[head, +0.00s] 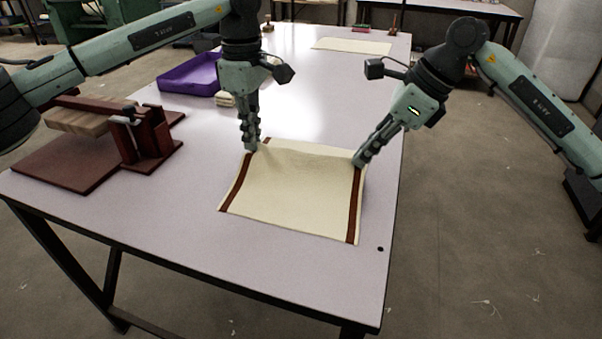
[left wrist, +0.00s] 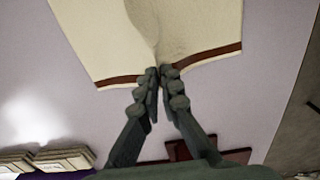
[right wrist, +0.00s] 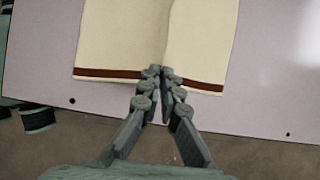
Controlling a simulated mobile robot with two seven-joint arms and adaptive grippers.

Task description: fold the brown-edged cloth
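The cream cloth (head: 290,195) with brown bands along its left and right edges lies on the table's near half, its far side raised slightly between the grippers. My left gripper (head: 251,149) is at the far left corner area, shut on the brown-banded edge; the left wrist view shows its fingertips (left wrist: 158,72) pinching the cloth (left wrist: 200,25) into a crease. My right gripper (head: 358,163) is at the far right edge; in the right wrist view its fingertips (right wrist: 160,74) are closed on the brown-banded edge of the cloth (right wrist: 120,40), also creased there.
A dark red wooden press (head: 145,135) on a board stands at the left. A purple tray (head: 188,76) and a small stack of folded cloths (head: 225,99) lie behind it. Another flat cloth (head: 350,46) lies at the table's far end. The table's right edge is close to my right gripper.

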